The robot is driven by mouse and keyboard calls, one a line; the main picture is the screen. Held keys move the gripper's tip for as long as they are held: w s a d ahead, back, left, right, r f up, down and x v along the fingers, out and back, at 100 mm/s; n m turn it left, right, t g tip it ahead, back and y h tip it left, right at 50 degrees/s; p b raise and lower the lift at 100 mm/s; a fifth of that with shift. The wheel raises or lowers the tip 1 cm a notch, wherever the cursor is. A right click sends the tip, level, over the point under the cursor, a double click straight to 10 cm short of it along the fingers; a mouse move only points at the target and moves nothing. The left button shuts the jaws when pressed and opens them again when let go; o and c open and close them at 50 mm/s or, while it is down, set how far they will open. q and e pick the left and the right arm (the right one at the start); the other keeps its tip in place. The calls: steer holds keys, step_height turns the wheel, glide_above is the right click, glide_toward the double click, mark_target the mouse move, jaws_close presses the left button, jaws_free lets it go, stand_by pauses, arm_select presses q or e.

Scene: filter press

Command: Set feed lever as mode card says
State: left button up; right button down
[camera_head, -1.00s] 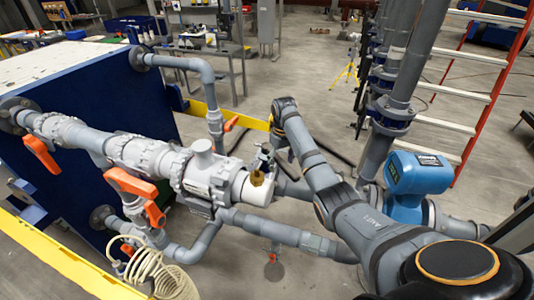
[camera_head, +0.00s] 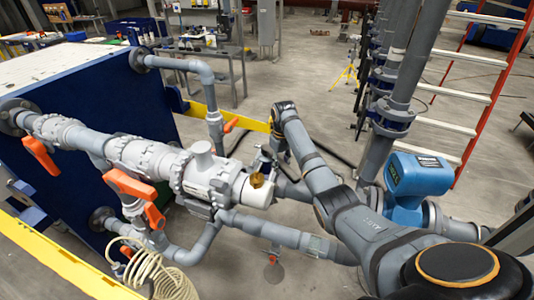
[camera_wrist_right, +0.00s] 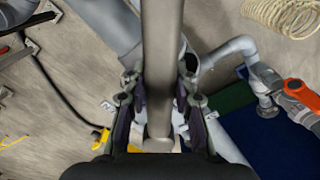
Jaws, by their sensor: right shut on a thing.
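My right gripper (camera_head: 264,160) is at the right end of the large grey and white pipe assembly (camera_head: 150,157), just above a brass fitting (camera_head: 257,181). In the right wrist view, the fingers (camera_wrist_right: 160,88) are closed around a long grey bar (camera_wrist_right: 162,40) that runs up out of the picture. I cannot tell for sure whether this bar is the feed lever. Orange valve handles show at the far left (camera_head: 40,156), at the lower middle of the piping (camera_head: 130,185) and on the upright pipe (camera_head: 230,123). I see no readable mode card. My left gripper is out of view.
A blue pump motor (camera_head: 420,174) stands right of my right arm. Upright grey pipes (camera_head: 412,65) and a ladder (camera_head: 462,97) rise behind it. A coiled cream hose (camera_head: 150,268) hangs at the lower left. Open floor (camera_head: 300,60) lies at the back.

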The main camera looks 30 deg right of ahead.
steer(key=shift+a+r+m+p, duration=0.35)
steer(key=shift+a+m+p, duration=0.25)
steer(key=shift+p, duration=0.4)
steer(key=w+a+m, duration=0.4)
steer(key=a+m, duration=0.3)
steer(key=m, duration=0.3)
steer(key=shift+f+b, duration=0.2)
steer(key=shift+b, duration=0.2)
